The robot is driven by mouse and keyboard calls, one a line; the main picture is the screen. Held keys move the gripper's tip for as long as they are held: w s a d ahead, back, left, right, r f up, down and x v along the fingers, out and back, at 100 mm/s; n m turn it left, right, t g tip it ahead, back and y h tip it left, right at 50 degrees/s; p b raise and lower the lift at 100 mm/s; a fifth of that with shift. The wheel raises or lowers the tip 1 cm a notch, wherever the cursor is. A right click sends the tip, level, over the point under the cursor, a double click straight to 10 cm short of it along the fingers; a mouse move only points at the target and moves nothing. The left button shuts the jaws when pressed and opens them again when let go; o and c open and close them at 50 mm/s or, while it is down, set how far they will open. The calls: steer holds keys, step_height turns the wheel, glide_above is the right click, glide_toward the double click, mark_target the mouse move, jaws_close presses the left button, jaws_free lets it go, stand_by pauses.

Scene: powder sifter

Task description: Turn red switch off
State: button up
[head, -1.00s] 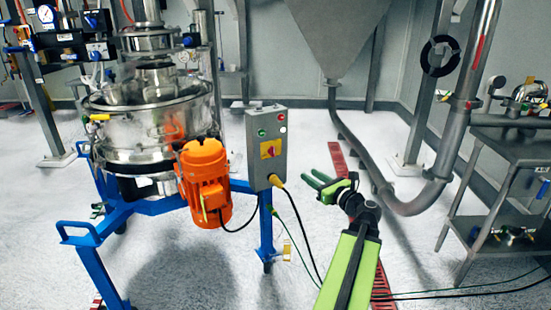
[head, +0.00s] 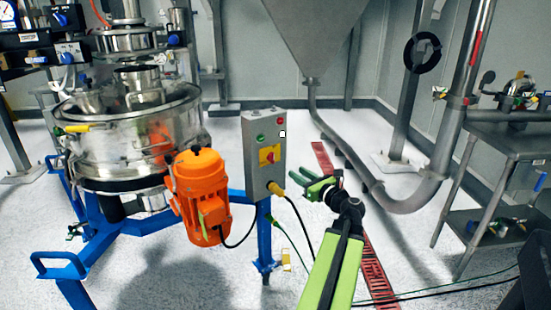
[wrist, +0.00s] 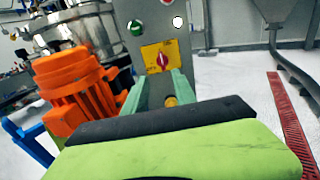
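The red switch (head: 270,155) is a small red rotary knob on a yellow plate, on the front of a grey control box (head: 254,179). In the wrist view the red switch (wrist: 163,60) stands close to upright on its plate, just beyond my fingertips. My gripper (head: 311,187) is to the right of the box and slightly lower than the switch in the head view. In the wrist view my gripper (wrist: 159,84) is open, its two green fingers apart with nothing between them. The fingers appear not to touch the switch.
An orange motor (head: 201,195) and a steel sifter (head: 130,140) on a blue frame (head: 120,232) stand left of the box. A yellow cable plug (head: 275,189) sticks out at the box's lower right. A steel table (head: 507,144) stands at the right.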

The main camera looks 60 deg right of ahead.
mark_target(272, 158)
steer(key=x, duration=1.4)
steer(key=shift+w+d, duration=0.2)
steer(key=shift+w, duration=0.1)
jaws_close()
